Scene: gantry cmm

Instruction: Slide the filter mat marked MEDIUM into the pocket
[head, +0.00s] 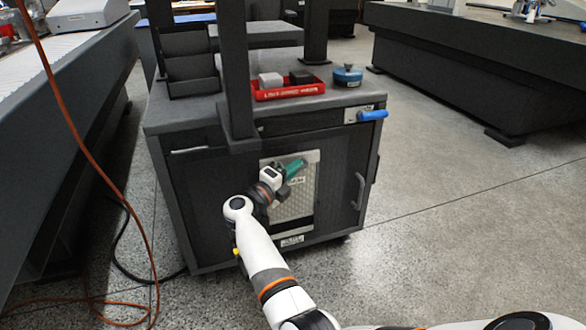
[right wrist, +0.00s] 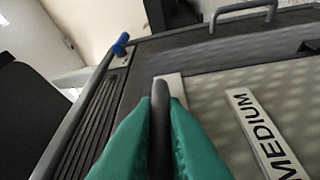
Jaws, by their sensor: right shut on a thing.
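The filter mat (head: 300,207) is a pale, dimpled sheet upright against the dark front of the cabinet. In the right wrist view the mat (right wrist: 225,115) carries a white label reading MEDIUM (right wrist: 265,135). My right gripper (head: 299,165) has green fingers near the mat's top. In the right wrist view its fingers (right wrist: 160,105) are shut on a dark rounded grip beside the mat's pale edge strip. A small label (head: 291,241) sits below the mat on the cabinet front; its text is unreadable. The pocket's edges are not clear, and I cannot tell whether the mat is inside it. My left gripper is not in view.
The cabinet (head: 160,128) has a door handle (head: 359,191) at right and a blue handle (head: 373,115) at its top corner. On top are a red tray (head: 288,93) and a blue round object (head: 347,75). An orange cable (head: 88,150) hangs at left. Floor at right is clear.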

